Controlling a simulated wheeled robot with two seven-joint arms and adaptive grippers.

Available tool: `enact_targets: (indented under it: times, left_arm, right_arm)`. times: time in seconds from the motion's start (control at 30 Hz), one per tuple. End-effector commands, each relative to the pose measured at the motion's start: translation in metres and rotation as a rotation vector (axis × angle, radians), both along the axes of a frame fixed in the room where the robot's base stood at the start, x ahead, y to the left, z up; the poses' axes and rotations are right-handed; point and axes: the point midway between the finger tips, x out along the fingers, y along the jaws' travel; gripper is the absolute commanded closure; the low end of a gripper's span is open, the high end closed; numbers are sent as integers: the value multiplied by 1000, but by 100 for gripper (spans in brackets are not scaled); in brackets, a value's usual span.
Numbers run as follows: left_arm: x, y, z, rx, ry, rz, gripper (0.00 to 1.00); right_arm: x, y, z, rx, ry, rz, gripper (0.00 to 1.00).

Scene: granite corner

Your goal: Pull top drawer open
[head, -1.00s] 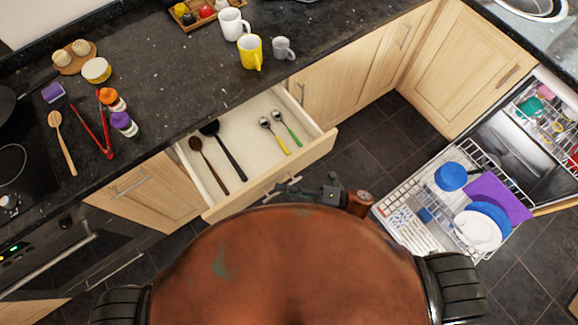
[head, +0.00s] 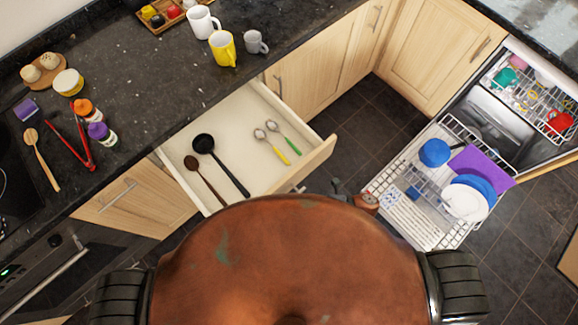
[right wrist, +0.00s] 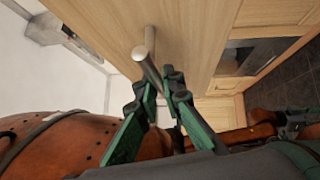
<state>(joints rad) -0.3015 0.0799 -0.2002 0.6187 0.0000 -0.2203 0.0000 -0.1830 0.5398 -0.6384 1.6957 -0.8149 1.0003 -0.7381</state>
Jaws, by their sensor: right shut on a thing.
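The top drawer (head: 228,134) is pulled well out of the counter, showing its pale inside. It holds a black ladle (head: 218,160), a brown wooden spoon (head: 204,179), a yellow-handled spoon (head: 271,147) and a green-handled spoon (head: 284,138). In the right wrist view, the metal bar handle (right wrist: 147,50) runs down between the green fingers of my right gripper (right wrist: 158,90), which is shut on it. In the head view my body hides most of this gripper. A dark hand, apparently my left gripper (right wrist: 293,122), shows at the right wrist view's edge; its jaws are unclear.
An open dishwasher (head: 430,190) with dishes in its rack stands right of the drawer. Dark floor shows between drawer and dishwasher.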

Motion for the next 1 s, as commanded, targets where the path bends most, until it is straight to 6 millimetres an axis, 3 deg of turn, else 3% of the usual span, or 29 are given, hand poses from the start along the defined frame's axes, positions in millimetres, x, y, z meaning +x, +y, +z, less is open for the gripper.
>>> enact_targets:
  times: [0.27, 0.63, 0.77, 1.0]
  left_arm:
    - [0, 0, 0, 0, 0, 0, 60]
    - [2, 1, 0, 1, -3, 0, 60]
    - [2, 1, 0, 1, -3, 0, 60]
    - [2, 0, 0, 0, -3, 0, 60]
  right_arm:
    - [0, 0, 0, -1, 0, -2, 75]
    - [0, -6, -1, -2, 1, -2, 75]
    - [-2, -24, -5, -4, 3, -2, 75]
    - [-7, -74, -12, -4, 3, -2, 75]
